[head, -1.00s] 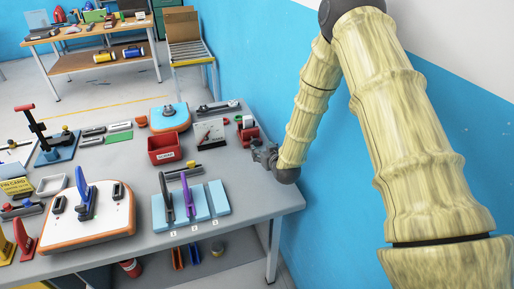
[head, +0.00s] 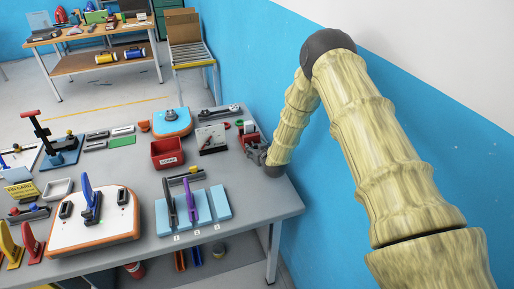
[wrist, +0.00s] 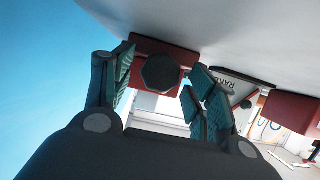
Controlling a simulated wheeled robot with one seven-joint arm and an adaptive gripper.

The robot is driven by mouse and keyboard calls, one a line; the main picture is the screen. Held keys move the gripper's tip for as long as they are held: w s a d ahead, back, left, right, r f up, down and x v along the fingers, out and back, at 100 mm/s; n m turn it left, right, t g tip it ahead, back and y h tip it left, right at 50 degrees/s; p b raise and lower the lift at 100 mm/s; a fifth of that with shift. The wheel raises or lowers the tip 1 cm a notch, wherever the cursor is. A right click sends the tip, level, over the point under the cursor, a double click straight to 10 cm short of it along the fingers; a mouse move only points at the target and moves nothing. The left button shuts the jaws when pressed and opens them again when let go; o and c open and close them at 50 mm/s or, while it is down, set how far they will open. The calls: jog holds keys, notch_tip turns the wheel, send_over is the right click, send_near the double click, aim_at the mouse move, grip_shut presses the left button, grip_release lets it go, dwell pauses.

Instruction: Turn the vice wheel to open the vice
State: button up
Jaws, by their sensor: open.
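The vice is red and sits at the table's right edge by the blue wall; in the head view its red body (head: 251,137) is partly hidden by my gripper. In the wrist view the red vice (wrist: 150,48) shows at the top centre, with its dark, many-sided wheel (wrist: 160,73) facing the camera. My gripper (wrist: 163,72) is open, with one finger to the left of the wheel and one to the right. Gaps show between the wheel and both fingers. In the head view my gripper (head: 258,153) is just in front of the vice.
The grey table (head: 262,200) carries a red bin (head: 167,153) and a board with a white sheet (head: 211,138) left of the vice. Blue blocks with upright fins (head: 194,206) stand nearer. The blue wall (head: 330,200) is close on the right.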

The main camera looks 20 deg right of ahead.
jog(key=shift+w, duration=0.1)
jog(key=c, duration=1)
jog(key=shift+d, duration=0.2)
jog(key=shift+a+f, duration=0.1)
jog(key=shift+a, duration=0.05)
jog(key=shift+b, duration=0.45)
jog(key=shift+a+f+n+h+b, duration=0.15)
jog(key=shift+n+h+b, duration=0.15)
jog(key=shift+n+b, duration=0.3)
jog(key=n+h+b, duration=0.1)
jog(key=b, duration=0.1)
jog(key=n+b, duration=0.1)
jog(key=b, duration=0.1)
jog(key=shift+a+f+h, duration=0.15)
jog(key=shift+a+h, duration=0.05)
jog(key=shift+h, duration=0.2)
jog(key=n+h+b, duration=0.1)
jog(key=n+b, duration=0.2)
jog(key=b, duration=0.1)
jog(key=shift+t+h+b, duration=0.3)
jog(key=shift+t, duration=0.1)
